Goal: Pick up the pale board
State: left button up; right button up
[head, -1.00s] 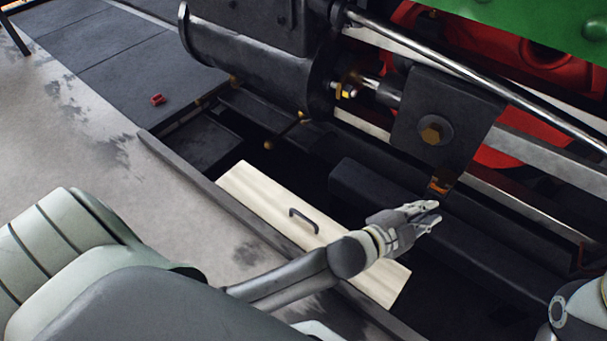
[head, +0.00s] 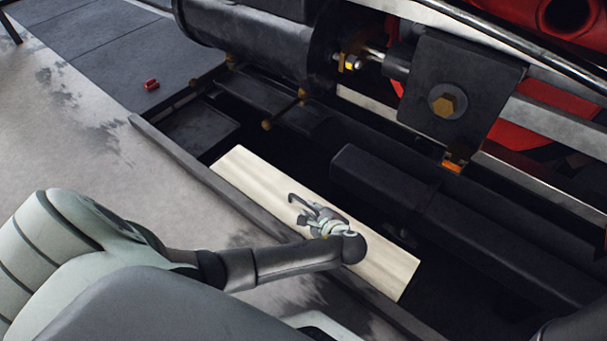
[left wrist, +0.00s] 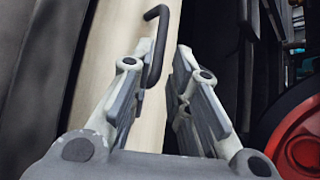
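The pale board (head: 250,182) is a long light plank lying at a slant over the dark gap beside the grey floor edge. It has a dark bent handle (head: 293,198). My left gripper (head: 308,212) is over the board, right at the handle. In the left wrist view the two fingers (left wrist: 165,60) are open, and the handle (left wrist: 155,45) shows at their tips, close to the left finger. I cannot tell whether they touch. The pale board (left wrist: 115,40) runs beneath them. My right gripper is not in view.
A dark beam (head: 430,195) runs along the far side of the gap, below machinery with a bolted plate (head: 460,85). A grey edge strip (head: 175,150) borders the near side. A small red object (head: 151,84) lies on the floor. The floor at left is clear.

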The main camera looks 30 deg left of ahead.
aim_at(304, 202)
pick_arm(q)
jog(key=shift+b+x, duration=0.95)
jog(key=shift+x, duration=0.85)
jog(key=b+x, duration=0.4)
jog(key=b, duration=0.1)
jog(key=shift+a+f, duration=0.15)
jog(key=shift+a, duration=0.3)
jog(key=shift+w+a, duration=0.15)
jog(key=shift+c, duration=0.3)
grip_shut()
jog(key=shift+w, duration=0.1)
